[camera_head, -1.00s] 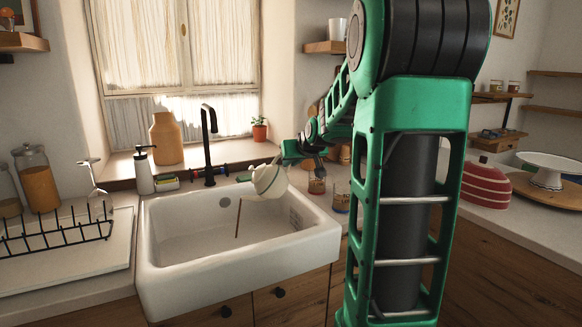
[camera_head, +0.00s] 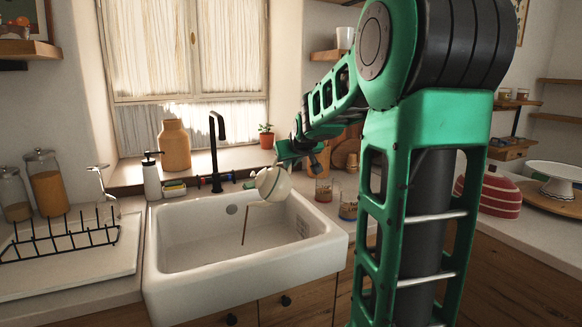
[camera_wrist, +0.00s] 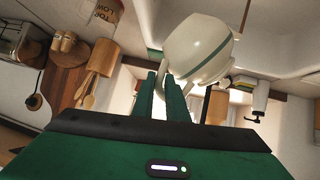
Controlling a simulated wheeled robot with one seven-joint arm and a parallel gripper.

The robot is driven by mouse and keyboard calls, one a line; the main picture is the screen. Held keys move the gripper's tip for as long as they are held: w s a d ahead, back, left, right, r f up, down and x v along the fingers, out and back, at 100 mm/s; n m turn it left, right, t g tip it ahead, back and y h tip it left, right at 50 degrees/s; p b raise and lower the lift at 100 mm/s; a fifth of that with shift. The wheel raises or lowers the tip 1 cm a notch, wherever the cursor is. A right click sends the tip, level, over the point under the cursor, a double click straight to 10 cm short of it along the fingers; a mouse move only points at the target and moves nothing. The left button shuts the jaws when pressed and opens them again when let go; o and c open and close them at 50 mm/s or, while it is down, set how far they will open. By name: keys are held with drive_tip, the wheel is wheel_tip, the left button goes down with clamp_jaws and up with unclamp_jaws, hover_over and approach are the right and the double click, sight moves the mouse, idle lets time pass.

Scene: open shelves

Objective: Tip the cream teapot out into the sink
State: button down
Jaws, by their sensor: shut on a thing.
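The cream teapot (camera_head: 273,184) with a green stripe is tilted, spout down to the left, above the back right part of the white sink (camera_head: 168,285). A thin brown stream (camera_head: 245,222) falls from its spout into the basin. My gripper (camera_head: 286,160) is shut on the teapot at its right side. In the wrist view the teapot (camera_wrist: 200,48) is just beyond the fingers of my gripper (camera_wrist: 172,92), which close on its handle. The teapot's inside is hidden.
A black tap (camera_head: 217,150) stands behind the sink. Glasses with dark contents (camera_head: 348,205) stand on the counter to the right. A black dish rack (camera_head: 60,242) is at the left. A soap bottle (camera_head: 152,178) and an orange vase (camera_head: 174,145) stand behind.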

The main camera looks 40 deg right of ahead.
drive_tip(key=shift+w+a+r+n+g+h, duration=0.15)
drive_tip(key=shift+w+a+r+n+h, duration=0.15)
drive_tip(key=shift+a+r, duration=0.25)
drive_tip(key=shift+w+a+r+n+g+h, duration=0.15)
drive_tip(key=shift+w+a+r+n+h, duration=0.05)
drive_tip(key=shift+w+a+r, duration=0.3)
drive_tip(key=shift+w+a+r+n+h, duration=0.3)
drive_tip(key=shift+w+a+r+h, duration=0.15)
drive_tip(key=shift+a+r, duration=0.3)
drive_tip(key=shift+s+d+f+y, duration=0.35)
drive_tip(key=shift+s+d+f, duration=0.1)
drive_tip(key=shift+s, duration=0.1)
drive_tip(key=shift+s+d+f+m+y, duration=0.2)
drive_tip(key=shift+s+d+f+m, duration=0.1)
drive_tip(key=shift+d+f, duration=0.15)
drive_tip(key=shift+s+d+f+m+y, duration=0.2)
drive_tip(key=shift+s+d+f, duration=0.1)
drive_tip(key=shift+d, duration=0.2)
drive_tip(key=shift+s+d+f+m+t+y, duration=0.4)
drive_tip(key=shift+d+f+t, duration=0.1)
drive_tip(key=shift+d+f, duration=0.25)
drive_tip(key=shift+f, duration=0.1)
